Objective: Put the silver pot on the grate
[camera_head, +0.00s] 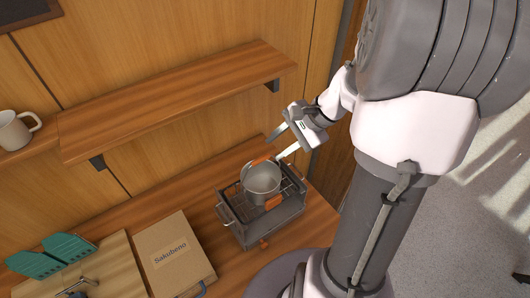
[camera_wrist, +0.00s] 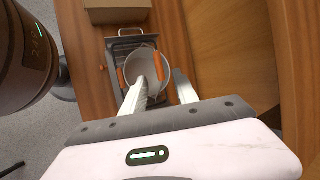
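The silver pot (camera_head: 262,180) has orange grips and sits over the wire grate (camera_head: 289,184) of a small dark grey stove (camera_head: 272,222). It looks upright and appears to rest on the grate, though its underside is hidden. In the wrist view the pot (camera_wrist: 147,66) is beyond my fingers, and its near rim is partly covered by the left finger. My gripper (camera_head: 277,146) is open, its two fingers spread apart just behind and above the pot. In the wrist view my gripper (camera_wrist: 162,80) shows nothing clamped between the fingers. I cannot tell whether a finger touches the pot.
A wooden shelf (camera_head: 170,105) is on the wall above the counter. A cardboard box (camera_head: 172,257) marked "Sakobeno" lies left of the stove. A green folded item (camera_head: 50,256) and a wooden board (camera_head: 112,268) are farther left. A white mug (camera_head: 15,131) stands on another shelf.

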